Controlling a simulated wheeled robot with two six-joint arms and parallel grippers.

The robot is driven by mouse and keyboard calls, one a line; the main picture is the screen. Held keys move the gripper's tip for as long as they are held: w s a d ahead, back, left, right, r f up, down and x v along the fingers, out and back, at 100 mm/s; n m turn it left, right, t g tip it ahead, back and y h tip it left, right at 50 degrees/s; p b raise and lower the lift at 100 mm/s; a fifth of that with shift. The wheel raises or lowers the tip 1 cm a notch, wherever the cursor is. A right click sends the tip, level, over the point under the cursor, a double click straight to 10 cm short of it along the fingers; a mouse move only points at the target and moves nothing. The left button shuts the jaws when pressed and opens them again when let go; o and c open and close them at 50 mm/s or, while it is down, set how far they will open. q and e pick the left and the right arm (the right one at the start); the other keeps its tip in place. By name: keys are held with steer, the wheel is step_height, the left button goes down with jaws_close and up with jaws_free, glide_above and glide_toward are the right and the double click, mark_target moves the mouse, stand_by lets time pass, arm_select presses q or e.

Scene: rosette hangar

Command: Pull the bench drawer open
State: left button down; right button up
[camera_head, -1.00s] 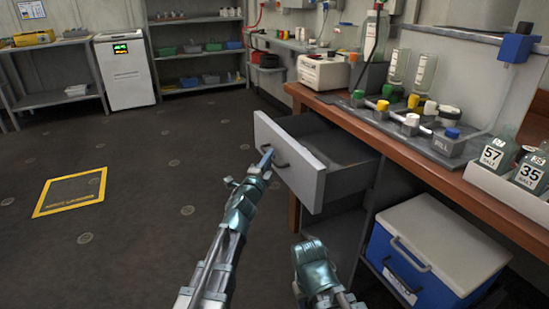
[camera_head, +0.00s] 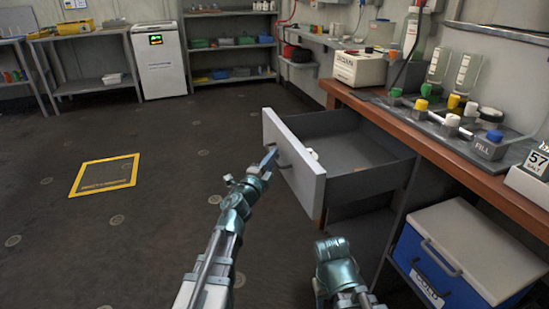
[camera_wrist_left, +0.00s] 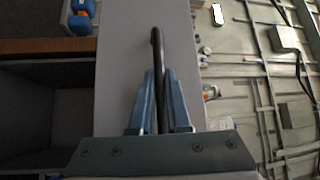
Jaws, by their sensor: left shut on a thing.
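The bench drawer (camera_head: 293,166) stands well out from under the wooden bench top, with its grey inside showing. My left gripper (camera_head: 269,160) is at the outer face of the drawer front, shut on the dark drawer handle (camera_wrist_left: 157,50). In the left wrist view both blue fingers (camera_wrist_left: 159,100) flank the handle bar, with the drawer front behind it. My right arm (camera_head: 338,270) shows low in the head view, beside the drawer; its fingertips cannot be made out.
A blue cooler box (camera_head: 465,255) with a pale lid sits on the shelf below the bench. Bottles and colored caps stand on the grey bench tray (camera_head: 432,122). The dark floor left of the drawer is clear around a yellow-framed floor plate (camera_head: 105,175).

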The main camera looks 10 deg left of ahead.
arm_select(q)
steer(key=c, duration=0.9)
jaws_free()
steer(key=b+v, duration=0.1)
steer(key=v, duration=0.6)
steer(key=shift+s, duration=0.25)
